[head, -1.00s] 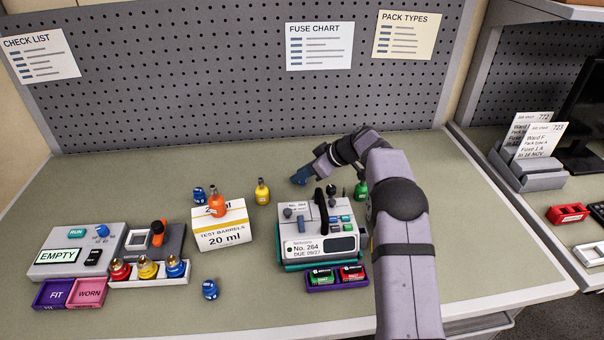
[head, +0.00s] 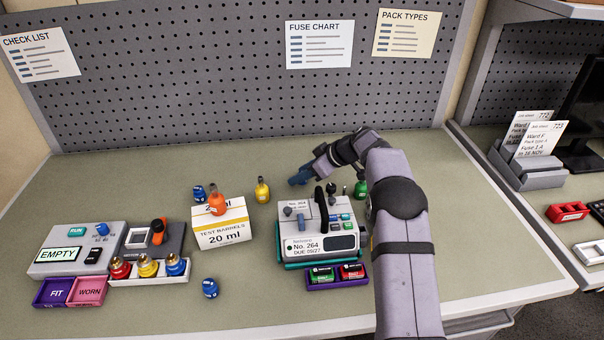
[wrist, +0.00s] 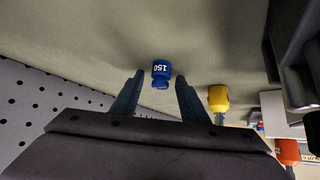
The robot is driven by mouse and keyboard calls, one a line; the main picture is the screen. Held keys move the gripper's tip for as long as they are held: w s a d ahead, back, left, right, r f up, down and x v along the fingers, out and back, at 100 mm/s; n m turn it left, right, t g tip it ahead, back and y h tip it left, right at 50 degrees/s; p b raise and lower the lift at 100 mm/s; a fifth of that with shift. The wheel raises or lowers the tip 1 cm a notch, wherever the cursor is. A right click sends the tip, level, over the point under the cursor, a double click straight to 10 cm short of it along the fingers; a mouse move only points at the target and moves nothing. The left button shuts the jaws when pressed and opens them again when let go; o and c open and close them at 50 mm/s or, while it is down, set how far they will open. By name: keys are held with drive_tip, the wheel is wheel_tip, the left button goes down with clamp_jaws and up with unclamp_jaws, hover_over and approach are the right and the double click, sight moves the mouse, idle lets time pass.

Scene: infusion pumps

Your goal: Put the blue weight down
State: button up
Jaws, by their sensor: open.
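A blue weight (wrist: 161,72) marked 150 shows in the wrist view, between and slightly beyond the fingertips of my gripper (wrist: 160,78). Gaps show on both sides of it, and the jaws are open. Its knob points toward my gripper, and it appears upright on the bench. In the head view my gripper (head: 301,177) is low over the back of the bench, behind the pump; I cannot separate the weight from the fingers there. Two other blue weights stand apart: one left of the barrel box (head: 199,194), one at the front (head: 210,289).
A yellow weight (head: 262,191) stands close to my gripper; it also shows in the wrist view (wrist: 218,98). The pump (head: 319,232) and a green weight (head: 361,189) are near my arm. An orange weight (head: 217,203) sits on the box (head: 222,238). The back left bench is clear.

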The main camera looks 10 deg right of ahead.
drive_tip(key=b+v, duration=0.3)
drive_tip(key=v, duration=0.9)
drive_tip(key=shift+r, duration=0.1)
drive_tip(key=s+d+r+m+g+h+p, duration=0.1)
drive_tip(key=s+d+r+m+h+p, duration=0.15)
drive_tip(key=s+m, duration=0.4)
drive_tip(key=s+d+r+m+g+h+p, duration=0.1)
drive_tip(key=s+d+m+h+p, duration=0.15)
drive_tip(key=s, duration=0.75)
drive_tip(key=s+a+f+g+p, duration=0.1)
drive_tip(key=s+a+f, duration=0.1)
drive_tip(key=s, duration=0.5)
drive_tip(key=s+a+f+m+g+h+p, duration=0.1)
drive_tip(key=s+f, duration=0.3)
drive_tip(key=s, duration=0.4)
drive_tip(key=s+a+f+g+h+p, duration=0.1)
drive_tip(key=s+a+f, duration=0.2)
drive_tip(key=s, duration=0.4)
drive_tip(key=shift+s+f+g, duration=0.3)
drive_tip(key=shift+s+f, duration=0.1)
drive_tip(key=shift+f, duration=0.2)
